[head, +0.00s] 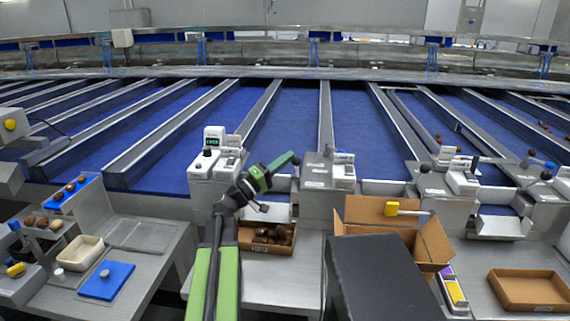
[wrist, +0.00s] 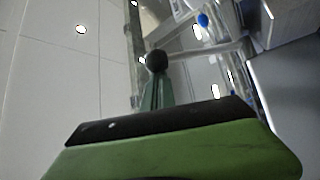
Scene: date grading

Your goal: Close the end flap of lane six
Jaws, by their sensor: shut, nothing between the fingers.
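My gripper (head: 290,159) is shut and empty, its green fingers pointing up and right, in front of a blue lane. In the wrist view my gripper (wrist: 155,95) is a narrow green wedge with its tip at a black ball knob (wrist: 157,60) on a pale lever. Whether they touch is unclear. A dark knob (head: 296,161) shows just by the fingertips in the head view. Below is a pale metal end flap (head: 270,212), partly hidden by my arm; it seems tilted outward. I can read no lane number, so I cannot tell which is lane six.
A box of dark dates (head: 266,237) sits below the flap. A control unit (head: 214,150) stands left of my gripper and another (head: 343,170) right. An open carton (head: 395,222) and an empty tray (head: 528,289) lie right. A blue pad (head: 106,280) lies left.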

